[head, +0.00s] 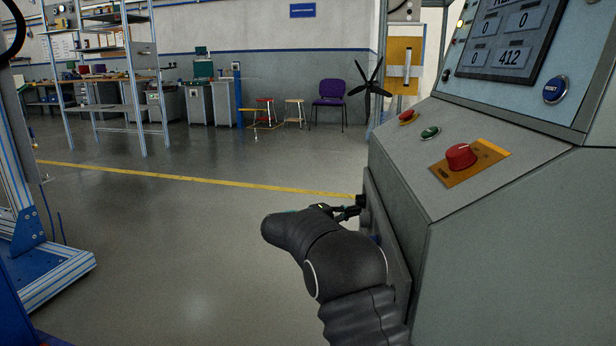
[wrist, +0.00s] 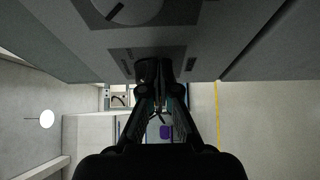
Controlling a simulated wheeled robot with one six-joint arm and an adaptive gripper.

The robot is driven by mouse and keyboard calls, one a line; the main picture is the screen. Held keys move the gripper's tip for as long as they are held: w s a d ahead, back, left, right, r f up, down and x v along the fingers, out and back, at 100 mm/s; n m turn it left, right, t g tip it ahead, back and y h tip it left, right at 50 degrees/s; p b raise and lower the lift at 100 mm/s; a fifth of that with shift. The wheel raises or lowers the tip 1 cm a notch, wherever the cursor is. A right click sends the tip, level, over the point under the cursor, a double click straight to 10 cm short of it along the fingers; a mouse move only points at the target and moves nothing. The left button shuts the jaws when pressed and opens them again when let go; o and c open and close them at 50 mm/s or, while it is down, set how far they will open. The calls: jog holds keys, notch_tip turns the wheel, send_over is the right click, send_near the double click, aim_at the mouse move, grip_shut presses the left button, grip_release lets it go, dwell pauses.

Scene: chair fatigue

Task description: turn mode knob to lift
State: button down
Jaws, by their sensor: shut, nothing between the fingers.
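My gripper (head: 352,210) is at the near side face of the grey console (head: 480,190). Its fingers look closed together in the wrist view (wrist: 163,75), with the tips at or very near a small dark plate (wrist: 122,58). I cannot tell whether they touch it. A round dial (wrist: 128,10) with a black pointer line sits on another dark plate at the top edge of the wrist view, partly cut off and apart from the fingers. No legible mode label shows, so I cannot tell which control is the mode knob. My arm hides part of the console side in the head view.
The console top carries a red button (head: 461,156) on a yellow plate, a green button (head: 430,133), a smaller red one (head: 407,116), a blue button (head: 555,89) and a display (head: 505,40). Open floor (head: 180,240) lies left. A blue-and-metal frame (head: 40,255) stands far left.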

jog(key=shift+s+r+b, duration=0.15)
jog(key=shift+r+b, duration=0.2)
jog(key=shift+r, duration=0.25)
jog(key=shift+r, duration=0.7)
dwell(0.4)
jog(key=shift+s+r, duration=0.15)
jog(key=shift+s, duration=0.05)
jog(key=a+p, duration=0.1)
jog(key=a, duration=0.5)
jog(key=shift+w+p, duration=0.15)
jog(key=shift+p, duration=0.2)
